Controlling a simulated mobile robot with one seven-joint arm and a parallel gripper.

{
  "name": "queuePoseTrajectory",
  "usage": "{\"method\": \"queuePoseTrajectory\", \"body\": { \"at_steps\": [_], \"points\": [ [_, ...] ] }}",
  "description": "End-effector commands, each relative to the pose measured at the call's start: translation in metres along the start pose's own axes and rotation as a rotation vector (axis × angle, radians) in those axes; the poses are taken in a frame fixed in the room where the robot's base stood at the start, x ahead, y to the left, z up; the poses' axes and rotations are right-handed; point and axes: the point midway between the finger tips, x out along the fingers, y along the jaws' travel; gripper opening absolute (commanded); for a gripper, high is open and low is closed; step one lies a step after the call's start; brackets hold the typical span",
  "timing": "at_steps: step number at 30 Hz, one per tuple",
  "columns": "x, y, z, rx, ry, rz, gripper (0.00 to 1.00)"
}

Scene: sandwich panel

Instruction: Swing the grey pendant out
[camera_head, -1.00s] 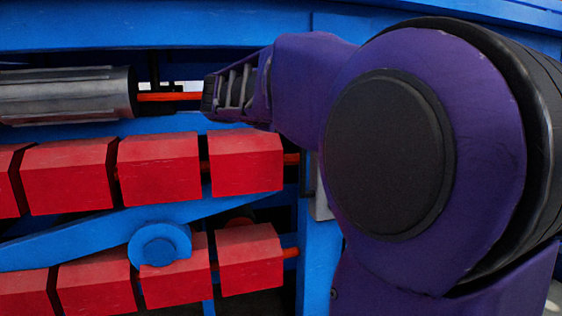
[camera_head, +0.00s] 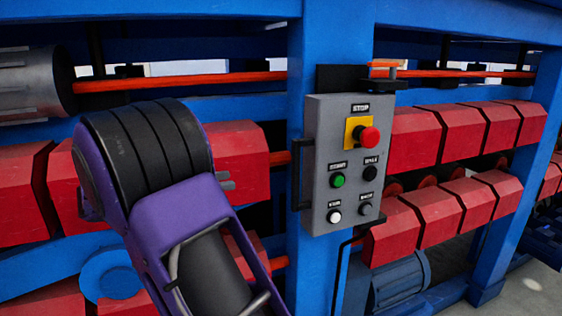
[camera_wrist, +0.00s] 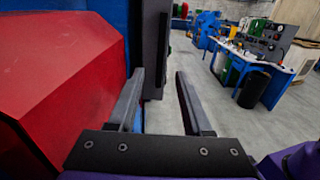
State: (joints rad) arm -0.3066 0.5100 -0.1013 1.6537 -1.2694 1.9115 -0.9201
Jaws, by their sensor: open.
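In the wrist view a dark grey upright slab, apparently the pendant's edge (camera_wrist: 155,45), shows ahead between the finger lines. My gripper (camera_wrist: 160,85) is open there, with nothing seen clamped. In the head view my arm hides most of it; only small grey finger ends (camera_head: 226,181) show, left of the pendant. Contact cannot be told.
Red blocks (camera_head: 235,155) line the machine left of the post, close to my gripper; more red blocks (camera_head: 430,215) stand right of it. The blue post (camera_head: 335,45) backs the pendant. Open floor (camera_wrist: 225,120) and a workbench (camera_wrist: 270,65) lie beyond in the wrist view.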

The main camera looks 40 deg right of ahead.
Motion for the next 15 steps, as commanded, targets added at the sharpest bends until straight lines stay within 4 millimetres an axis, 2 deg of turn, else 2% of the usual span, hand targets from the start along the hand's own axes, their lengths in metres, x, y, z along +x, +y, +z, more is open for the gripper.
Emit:
{"method": "queuePoseTrajectory", "body": {
  "at_steps": [4,7,15],
  "points": [
    [0.008,-0.001,-0.003,-0.024,-0.002,-0.010,0.50],
    [0.022,-0.002,-0.002,-0.022,-0.003,-0.011,0.50],
    [0.080,-0.002,-0.002,-0.020,-0.002,-0.012,0.50]
  ]
}}
